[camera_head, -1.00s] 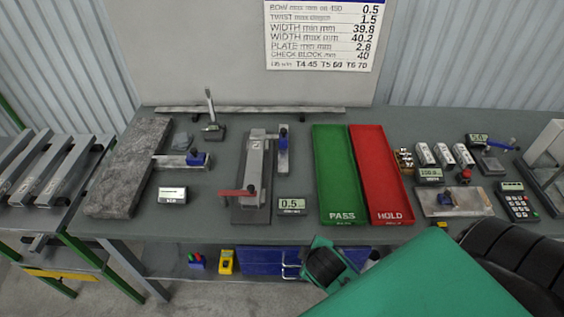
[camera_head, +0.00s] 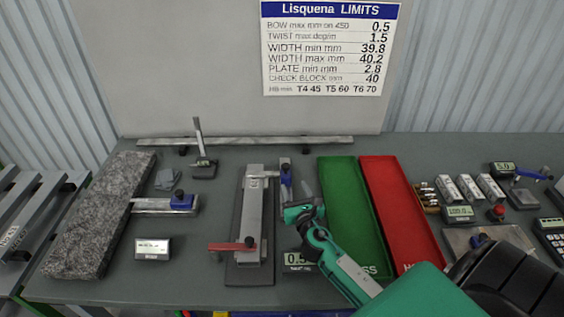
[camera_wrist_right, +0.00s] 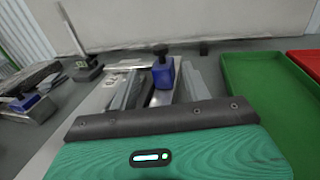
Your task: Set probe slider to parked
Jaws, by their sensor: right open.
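A blue slider (camera_head: 286,177) with a dark knob sits on a short grey rail beside the clamped grey bar (camera_head: 251,215) of the middle fixture. I take it for the probe slider. In the right wrist view the blue slider (camera_wrist_right: 163,74) stands on its rail just ahead of the gripper. My right gripper (camera_head: 303,194) is open, at the near end of this rail; its fingers (camera_wrist_right: 160,88) show as grey shapes either side of the rail, apart from the slider as far as I can tell. It hides part of the rail's near end. My left gripper is out of view.
A small readout (camera_head: 297,260) stands close by my right arm. The green tray (camera_head: 345,185) and red tray (camera_head: 402,205) lie to the right. A granite slab (camera_head: 100,215) and another blue-slider gauge (camera_head: 183,202) are left. A red-handled clamp (camera_head: 232,246) crosses the fixture's front.

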